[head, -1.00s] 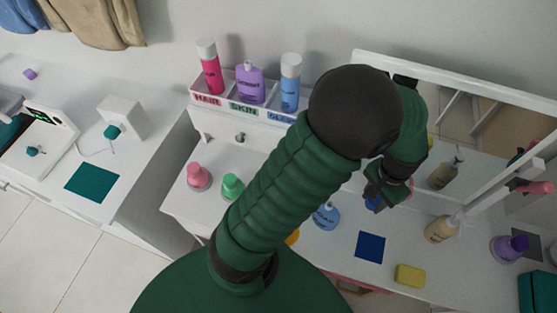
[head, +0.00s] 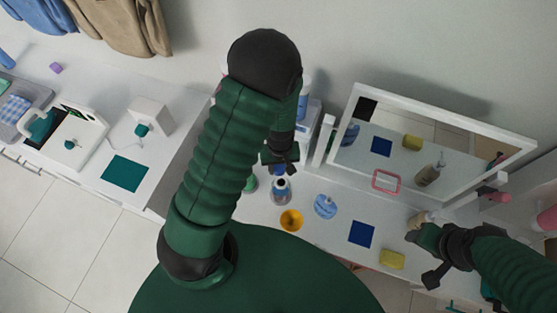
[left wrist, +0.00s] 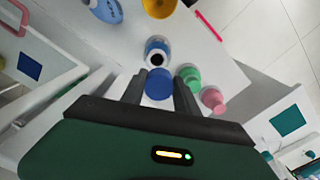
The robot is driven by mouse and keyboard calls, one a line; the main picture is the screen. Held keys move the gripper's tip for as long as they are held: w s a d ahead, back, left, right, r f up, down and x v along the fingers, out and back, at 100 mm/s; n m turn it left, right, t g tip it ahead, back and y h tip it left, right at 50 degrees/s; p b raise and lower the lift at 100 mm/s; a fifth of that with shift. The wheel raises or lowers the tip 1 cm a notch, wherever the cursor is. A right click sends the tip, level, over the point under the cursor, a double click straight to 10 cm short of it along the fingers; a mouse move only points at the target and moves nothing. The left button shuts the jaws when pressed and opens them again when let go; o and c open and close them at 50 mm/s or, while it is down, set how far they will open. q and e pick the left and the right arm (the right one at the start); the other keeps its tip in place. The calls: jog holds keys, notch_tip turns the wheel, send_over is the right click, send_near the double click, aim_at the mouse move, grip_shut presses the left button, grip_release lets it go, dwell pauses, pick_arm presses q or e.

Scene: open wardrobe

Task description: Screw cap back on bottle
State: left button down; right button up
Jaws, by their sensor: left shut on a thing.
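My left gripper (head: 281,166) is shut on a round blue cap (left wrist: 159,84), seen between its fingers in the left wrist view. Beside it in that picture is an open bottle (left wrist: 157,50) with a white-and-blue body and a dark round mouth. In the head view the bottle (head: 281,190) stands on the white table, just below the left gripper in the picture. The cap looks apart from the mouth; the exact height gap is unclear. My right gripper (head: 428,243) is at the right, close to a beige bottle (head: 418,218); its finger opening is unclear.
A yellow funnel-like piece (head: 291,220) and a blue bottle (head: 325,206) stand near the open bottle. Green (left wrist: 188,75) and pink (left wrist: 212,98) bottles stand close by. A framed mirror (head: 440,130) rises behind. A blue square (head: 361,234) and yellow sponge (head: 391,259) lie right.

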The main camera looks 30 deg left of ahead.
aim_at(280, 175)
pick_arm(q)
jog(key=shift+d, duration=0.75)
jog(key=shift+w+d+f, duration=0.1)
jog(key=shift+f, duration=0.2)
jog(key=shift+f+b, duration=0.4)
jog(key=shift+b, duration=0.15)
jog(key=f+b, duration=0.1)
jog(key=f, duration=0.1)
jog(key=a+f+b, duration=0.1)
jog(key=f+b, duration=0.1)
jog(key=shift+a+f, duration=0.2)
jog(key=shift+f, duration=0.05)
jog(key=shift+d+b, duration=0.1)
jog(key=shift+b, duration=0.2)
jog(key=shift+d+r, duration=0.1)
jog(key=shift+d, duration=0.35)
jog(key=shift+a, duration=0.6)
pick_arm(e)
jog(key=f, duration=0.5)
jog(key=shift+w+d, duration=0.1)
jog(key=shift+d, duration=0.3)
